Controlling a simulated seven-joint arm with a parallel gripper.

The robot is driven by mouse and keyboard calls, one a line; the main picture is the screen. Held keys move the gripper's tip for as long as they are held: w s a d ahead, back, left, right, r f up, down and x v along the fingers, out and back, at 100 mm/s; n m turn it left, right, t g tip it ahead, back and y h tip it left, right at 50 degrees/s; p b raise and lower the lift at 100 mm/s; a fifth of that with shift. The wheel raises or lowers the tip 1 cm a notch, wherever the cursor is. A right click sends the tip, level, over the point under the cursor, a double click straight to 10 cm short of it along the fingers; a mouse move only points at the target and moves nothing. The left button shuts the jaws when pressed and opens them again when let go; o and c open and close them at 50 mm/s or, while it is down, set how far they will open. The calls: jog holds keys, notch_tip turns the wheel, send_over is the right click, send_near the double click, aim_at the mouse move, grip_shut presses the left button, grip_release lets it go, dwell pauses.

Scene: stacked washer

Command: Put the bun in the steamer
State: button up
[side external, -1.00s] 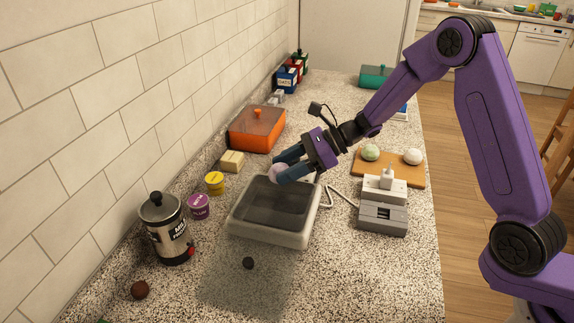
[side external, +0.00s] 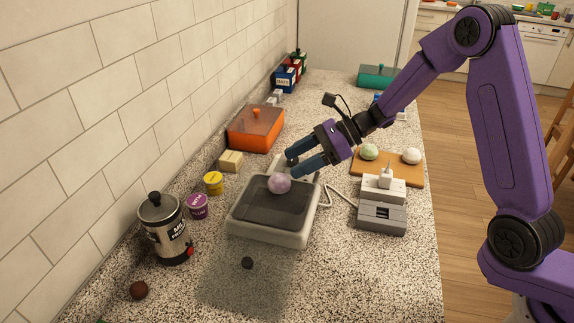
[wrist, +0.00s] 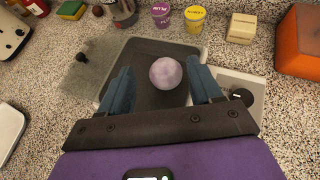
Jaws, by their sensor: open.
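The bun is a pale purple ball (side external: 279,183), resting on the dark inside of the steamer near its far end. The steamer is a low grey tray (side external: 265,236) with a dark interior. My gripper (side external: 293,165) is open, its blue fingers apart just behind and above the bun. In the wrist view the bun (wrist: 166,73) lies ahead of and between the two spread fingers, with gaps on both sides. The steamer also shows there (wrist: 150,47). A clear glass sheet with a black knob (side external: 247,263), apparently a lid, lies on the counter in front of the steamer.
A wooden board (side external: 400,178) to the right holds a green ball and a white ball. A grey appliance (side external: 382,215) stands before it. A metal canister (side external: 165,230), small tubs and an orange pot (side external: 256,129) line the left side.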

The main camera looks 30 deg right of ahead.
jog(key=v, duration=0.9)
jog(key=s+a+f+n+g+h, duration=0.1)
jog(key=s+a+n+g+h, duration=0.1)
jog(key=s+n+g, duration=0.35)
jog(key=s+a+n+g+h, duration=0.2)
jog(key=s+n, duration=0.6)
jog(key=s, duration=0.1)
jog(key=s+d+n+t+h, duration=0.2)
jog(key=s+d+n+h, duration=0.1)
jog(key=s+d+n, duration=0.3)
jog(key=s+d+n+t+h, duration=0.1)
jog(key=s+d+n+h, duration=0.3)
jog(key=s+n, duration=0.7)
jog(key=d+n, duration=0.2)
jog(key=n, duration=0.2)
jog(key=shift+s+f+t, duration=0.25)
jog(key=shift+f+t, duration=0.1)
